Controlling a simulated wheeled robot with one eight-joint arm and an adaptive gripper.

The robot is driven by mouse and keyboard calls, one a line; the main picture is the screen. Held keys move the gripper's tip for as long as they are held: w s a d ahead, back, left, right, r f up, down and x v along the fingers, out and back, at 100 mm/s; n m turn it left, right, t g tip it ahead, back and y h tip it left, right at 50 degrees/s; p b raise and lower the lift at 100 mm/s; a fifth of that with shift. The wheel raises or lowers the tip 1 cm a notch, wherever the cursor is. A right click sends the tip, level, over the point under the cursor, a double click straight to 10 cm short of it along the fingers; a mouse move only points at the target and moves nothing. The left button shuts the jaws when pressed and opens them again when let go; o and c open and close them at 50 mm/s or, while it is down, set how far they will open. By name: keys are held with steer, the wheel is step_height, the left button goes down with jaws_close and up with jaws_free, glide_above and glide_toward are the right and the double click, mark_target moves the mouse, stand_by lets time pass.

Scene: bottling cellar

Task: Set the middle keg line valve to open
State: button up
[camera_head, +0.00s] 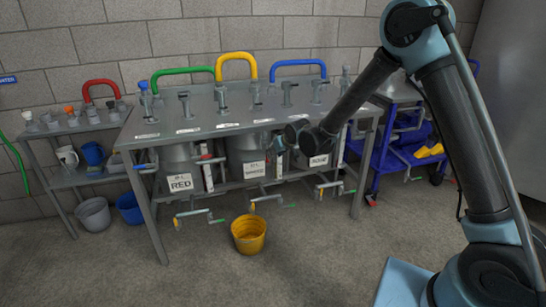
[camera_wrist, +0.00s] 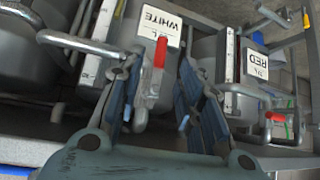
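The middle keg (camera_head: 240,155), labelled WHITE, stands under the steel bench between the RED keg (camera_head: 180,160) and the ROSE keg. In the wrist view the WHITE label (camera_wrist: 158,25) appears upside down. A red-handled valve lever (camera_wrist: 160,53) stands in front of this keg, its clear or grey lower part between my fingers. My gripper (camera_wrist: 163,103) is open, with one blue-grey finger on each side of the lever. I cannot tell whether either finger touches it. In the head view my gripper (camera_head: 279,144) is small and partly hidden by my arm.
The steel bench (camera_head: 213,120) carries several taps. A yellow bucket (camera_head: 249,237) stands on the floor before it. Pipes and a second red handle (camera_wrist: 275,117) lie beside the RED keg. A blue cart (camera_head: 385,160) stands right of the bench. The front floor is mostly clear.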

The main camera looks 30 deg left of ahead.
steer(key=shift+v, duration=1.1)
steer(key=shift+f, duration=0.1)
steer(key=w+d+r+m+h, duration=0.1)
steer(key=w+d+r, duration=0.4)
steer(key=d, duration=0.5)
steer(key=w+d+r+m+h, duration=0.15)
steer(key=w+d+r, duration=0.25)
steer(key=d, duration=0.6)
steer(key=d+r+m+h, duration=0.1)
steer(key=d+r, duration=0.2)
steer(key=d, duration=0.8)
steer(key=d+r+m+h, duration=0.1)
steer(key=d+r+m, duration=0.15)
steer(key=d, duration=0.95)
steer(key=s+d+m+h, duration=0.1)
steer(key=s+d, duration=0.5)
steer(key=d, duration=0.4)
steer(key=s+d+m+h, duration=0.15)
steer(key=s+d, duration=0.35)
steer(key=d, duration=0.5)
steer(key=s+d+f+m+g, duration=0.1)
steer(key=s+d+f, duration=0.2)
steer(key=s+d, duration=0.2)
steer(key=s+d+f+m+g, duration=0.1)
steer(key=s+d+f, duration=0.3)
steer(key=s, duration=0.6)
steer(key=shift+s+d+m+h, duration=0.25)
steer(key=shift+d+m+h, duration=0.15)
steer(key=shift+d+m, duration=0.4)
